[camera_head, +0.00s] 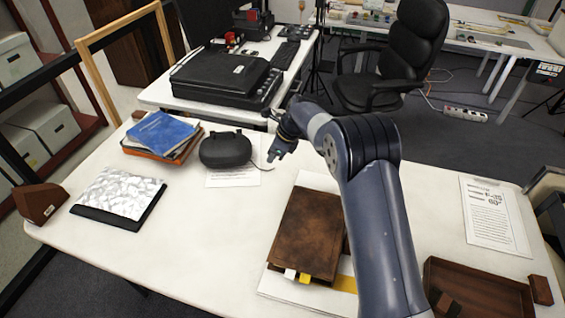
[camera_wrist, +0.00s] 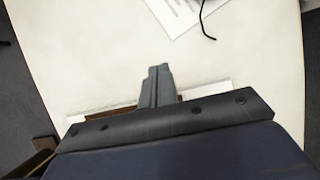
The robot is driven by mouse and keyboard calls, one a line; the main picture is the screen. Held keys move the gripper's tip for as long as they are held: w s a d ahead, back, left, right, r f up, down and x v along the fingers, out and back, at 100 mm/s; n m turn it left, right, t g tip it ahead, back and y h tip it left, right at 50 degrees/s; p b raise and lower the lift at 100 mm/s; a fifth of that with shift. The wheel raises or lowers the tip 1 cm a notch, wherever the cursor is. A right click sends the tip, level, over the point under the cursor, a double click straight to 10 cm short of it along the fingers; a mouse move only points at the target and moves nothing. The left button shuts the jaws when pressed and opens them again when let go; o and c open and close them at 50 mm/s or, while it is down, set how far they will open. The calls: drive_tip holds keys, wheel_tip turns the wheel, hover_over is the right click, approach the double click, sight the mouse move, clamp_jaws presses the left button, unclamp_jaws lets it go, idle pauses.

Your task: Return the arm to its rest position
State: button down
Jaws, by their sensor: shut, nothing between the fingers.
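My arm reaches up from the lower right of the head view, bends at a dark elbow, and ends in my gripper (camera_head: 273,156) above the white table (camera_head: 200,255). The gripper is to the right of a black case (camera_head: 225,150) and holds nothing. In the wrist view the fingers of my gripper (camera_wrist: 158,72) are together, over bare white table. The arm covers part of the table and the right side of a brown leather book (camera_head: 306,232).
Blue and orange books (camera_head: 162,132), a silvery packet on a black folder (camera_head: 118,193) and a wooden block (camera_head: 40,202) are at left. A printed sheet (camera_head: 494,215) and brown tray (camera_head: 478,290) are at right. A black chair (camera_head: 400,55) stands behind the table.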

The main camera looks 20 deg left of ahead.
drive_tip(key=shift+a+r, duration=0.15)
drive_tip(key=shift+a, duration=0.05)
